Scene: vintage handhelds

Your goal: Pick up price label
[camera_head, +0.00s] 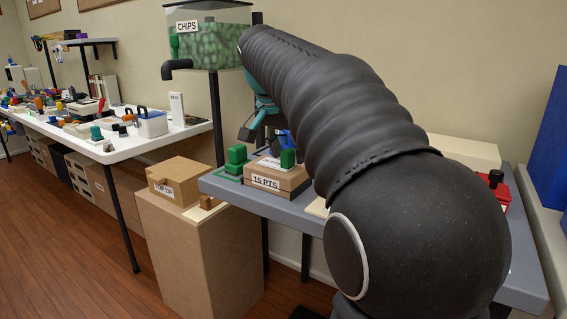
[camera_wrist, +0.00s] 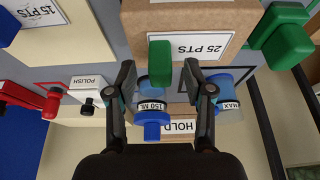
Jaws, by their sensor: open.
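A white price label reading "25 PTS" (camera_wrist: 200,46) is on the side of a brown box at the top of the wrist view. A second label reading "15 PTS" (camera_wrist: 38,11) is on a cream surface at the upper left. My gripper (camera_wrist: 157,78) is open, its two fingers pointing toward the brown box. A green block (camera_wrist: 160,62) and a blue piece with a "150" label (camera_wrist: 152,106) show between the fingers. In the head view a labelled brown box (camera_head: 272,181) stands on the grey table, with my gripper (camera_head: 262,118) above it, partly hidden by my arm.
Another green block (camera_wrist: 286,40), a blue "MAX" piece (camera_wrist: 231,108), a white "POLISH" item (camera_wrist: 88,84) and a red item (camera_wrist: 48,99) are nearby. A "CHIPS" tank (camera_head: 210,35) stands behind. A cardboard box (camera_head: 180,180) and a cluttered white table (camera_head: 150,140) are at left.

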